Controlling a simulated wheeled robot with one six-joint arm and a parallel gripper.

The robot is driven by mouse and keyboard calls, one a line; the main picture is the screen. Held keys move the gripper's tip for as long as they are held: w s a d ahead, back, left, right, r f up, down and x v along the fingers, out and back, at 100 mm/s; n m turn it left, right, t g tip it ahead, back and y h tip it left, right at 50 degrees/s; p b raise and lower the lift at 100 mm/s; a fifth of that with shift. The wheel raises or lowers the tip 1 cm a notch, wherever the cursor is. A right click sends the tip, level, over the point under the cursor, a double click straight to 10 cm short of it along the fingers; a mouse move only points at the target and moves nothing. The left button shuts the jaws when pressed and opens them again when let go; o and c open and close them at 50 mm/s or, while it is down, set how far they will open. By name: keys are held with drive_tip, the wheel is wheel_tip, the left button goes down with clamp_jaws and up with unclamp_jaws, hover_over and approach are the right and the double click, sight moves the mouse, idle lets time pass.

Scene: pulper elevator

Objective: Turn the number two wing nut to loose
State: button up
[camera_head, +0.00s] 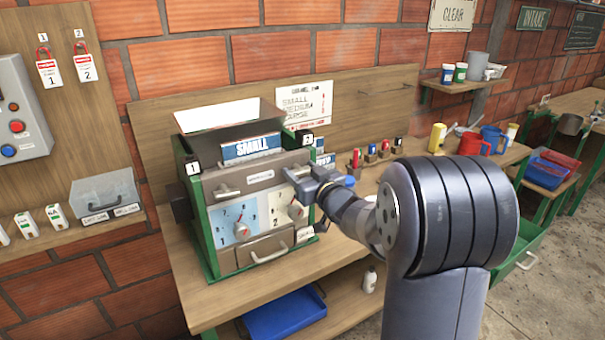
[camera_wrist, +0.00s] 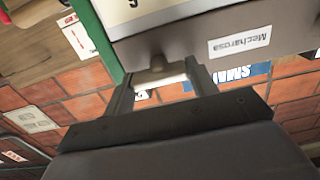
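The green-framed machine (camera_head: 205,235) stands on the bench, with a "1" plate (camera_head: 193,168) and a "2" plate (camera_head: 308,140) at its upper front corners. My gripper (camera_head: 296,174) is at the right end of its grey front panel, below the "2" plate. In the wrist view, which looks upside down, a small grey metal knob (camera_wrist: 158,66) sits on the panel by the green post; it appears to be the number two wing nut. My open fingers (camera_wrist: 160,88) stand on either side of it, with visible gaps. In the head view, my gripper hides it.
Below the panel are a blue dial plate (camera_head: 234,226), a second dial partly behind my gripper, and a drawer handle (camera_head: 268,256). A hopper with a "SMALL" sign (camera_head: 251,147) is above. Small coloured-handled items and a red mug (camera_head: 470,145) stand on the bench to the right.

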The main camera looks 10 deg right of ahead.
drive_tip(key=o, duration=0.4)
drive_tip(key=shift+o, duration=0.2)
drive_tip(key=b+v, duration=0.1)
drive_tip(key=v, duration=0.9)
drive_tip(key=shift+s+b, duration=0.3)
drive_tip(key=shift+s, duration=0.1)
drive_tip(key=shift+d, duration=0.1)
drive_tip(key=p+x, duration=0.1)
drive_tip(key=x, duration=0.9)
drive_tip(key=shift+w+p, duration=0.25)
drive_tip(key=shift+p, duration=0.1)
drive_tip(key=shift+w+r+p, duration=0.15)
drive_tip(key=shift+w+p, duration=0.1)
drive_tip(key=shift+p, duration=0.05)
drive_tip(key=shift+s+m+p, duration=0.1)
drive_tip(key=shift+m+p, duration=0.2)
drive_tip(key=shift+m, duration=0.1)
